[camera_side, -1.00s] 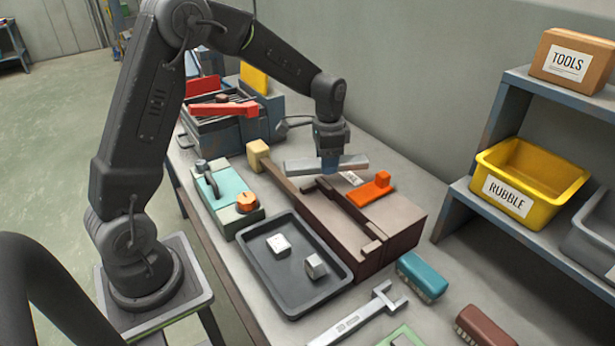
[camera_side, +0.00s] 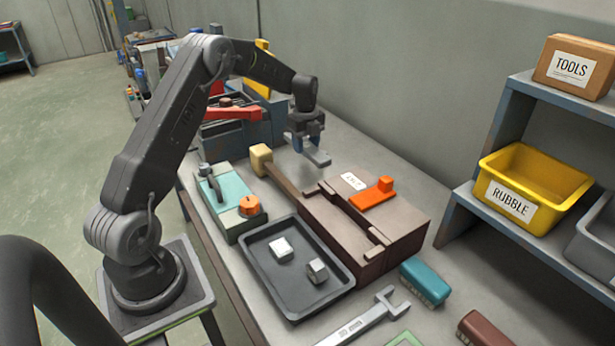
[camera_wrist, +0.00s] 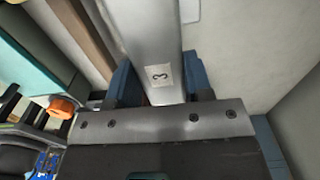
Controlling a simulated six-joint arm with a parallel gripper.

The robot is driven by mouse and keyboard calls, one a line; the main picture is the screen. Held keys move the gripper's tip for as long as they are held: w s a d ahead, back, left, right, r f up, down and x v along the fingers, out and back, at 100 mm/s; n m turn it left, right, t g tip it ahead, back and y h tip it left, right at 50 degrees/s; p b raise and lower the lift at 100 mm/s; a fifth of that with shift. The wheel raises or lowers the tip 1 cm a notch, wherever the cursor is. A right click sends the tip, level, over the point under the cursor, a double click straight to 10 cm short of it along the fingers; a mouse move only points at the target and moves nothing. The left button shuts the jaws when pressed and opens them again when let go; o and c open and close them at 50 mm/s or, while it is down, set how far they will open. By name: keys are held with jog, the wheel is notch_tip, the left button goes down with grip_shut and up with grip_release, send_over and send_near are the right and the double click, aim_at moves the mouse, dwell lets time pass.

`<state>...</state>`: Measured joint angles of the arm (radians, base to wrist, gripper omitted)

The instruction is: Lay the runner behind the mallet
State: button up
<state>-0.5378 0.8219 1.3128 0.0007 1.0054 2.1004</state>
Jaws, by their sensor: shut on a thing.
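The runner, a flat grey metal bar (camera_side: 318,157) with a "3" label, is between the blue fingers of my gripper (camera_side: 308,148). My gripper is shut on it and holds it above the bench, beyond the mallet. In the wrist view the runner (camera_wrist: 150,40) stretches from the fingers to the top edge. The mallet lies on the bench with its pale head (camera_side: 261,159) at the left and its wooden handle (camera_side: 283,181) running toward the brown block. The mallet handle (camera_wrist: 82,35) also shows at the upper left of the wrist view.
The brown block (camera_side: 400,225) bears an orange piece (camera_side: 373,193). A dark tray (camera_side: 290,312) with two small blocks and a teal-topped box (camera_side: 222,188) stand nearer. A blue toolbox (camera_side: 225,138) is at the back left. Bare bench lies between mallet and wall.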

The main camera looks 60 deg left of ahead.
aim_at(306, 178)
notch_tip(306, 178, down, 10)
jog(key=shift+r, duration=0.2)
jog(key=shift+f, duration=0.15)
jog(key=o, duration=1.1)
jog(key=shift+o, duration=0.2)
